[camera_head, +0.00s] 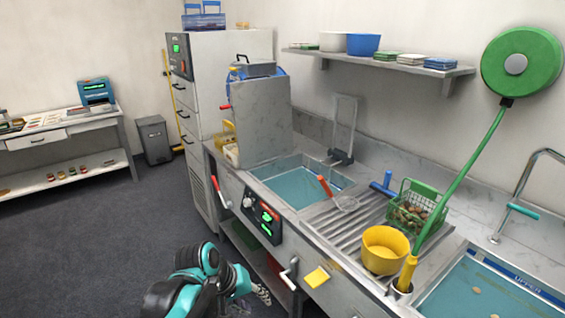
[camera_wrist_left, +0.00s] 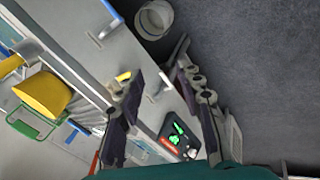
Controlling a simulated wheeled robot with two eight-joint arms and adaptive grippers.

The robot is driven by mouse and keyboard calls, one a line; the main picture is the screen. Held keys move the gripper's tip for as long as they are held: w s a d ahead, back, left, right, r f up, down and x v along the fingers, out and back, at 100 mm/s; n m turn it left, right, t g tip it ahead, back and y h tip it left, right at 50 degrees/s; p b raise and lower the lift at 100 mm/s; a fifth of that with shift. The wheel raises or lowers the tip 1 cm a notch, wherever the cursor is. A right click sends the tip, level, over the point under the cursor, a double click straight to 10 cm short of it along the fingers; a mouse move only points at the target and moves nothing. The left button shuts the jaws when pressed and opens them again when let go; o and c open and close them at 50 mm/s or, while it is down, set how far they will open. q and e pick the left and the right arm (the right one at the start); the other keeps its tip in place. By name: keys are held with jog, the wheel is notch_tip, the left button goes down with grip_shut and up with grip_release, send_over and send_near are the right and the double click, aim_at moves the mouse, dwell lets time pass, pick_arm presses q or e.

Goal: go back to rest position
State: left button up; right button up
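My left arm comes in at the bottom of the head view, and my left gripper (camera_head: 262,293) hangs low in front of the counter, below the control panel. In the left wrist view the left gripper's two dark fingers (camera_wrist_left: 150,90) stand apart with nothing between them. My right gripper shows in neither view. The green basket of chestnuts (camera_head: 413,208) stands on the ridged drainboard. The yellow bowl (camera_head: 384,249) stands in front of it, and both also show at the left of the left wrist view.
The counter holds a left sink (camera_head: 300,187), a right sink (camera_head: 490,292) and a sieve with a red handle (camera_head: 335,194). A green long-handled tool (camera_head: 462,178) leans up at the right. A yellow sponge-like piece (camera_head: 317,277) is at the counter's front. Open floor (camera_head: 95,250) lies left.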

pick_arm(q)
jog(key=s+a+m+t+y, duration=0.2)
jog(key=s+a+t+y, duration=0.2)
jog(key=s+a, duration=0.7)
jog(key=shift+s+f+m, duration=0.15)
jog(key=shift+f+m, duration=0.15)
jog(key=shift+d, duration=0.1)
